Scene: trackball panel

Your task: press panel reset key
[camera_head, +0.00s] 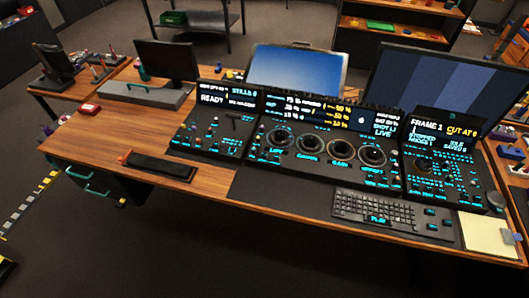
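A black control panel in three sections stands on the wooden desk. Its middle section (324,148) has several round trackballs in rings with small lit labels such as LIFT, GAMMA and GAIN. The left section (211,130) has small keys and a screen reading READY and STILLS. The right section (440,165) has a dial, keys and a screen reading FRAME 1 and CUT AT. The key labels are too small to read, so I cannot tell which key is reset. My gripper is not in view.
A black keyboard (374,209) and a pale notepad (488,236) lie at the desk's front right. A dark tray (158,167) lies front left. Monitors (298,68) stand behind the panel. The wooden desk (88,135) is mostly bare at left. Dark floor (200,245) is open in front.

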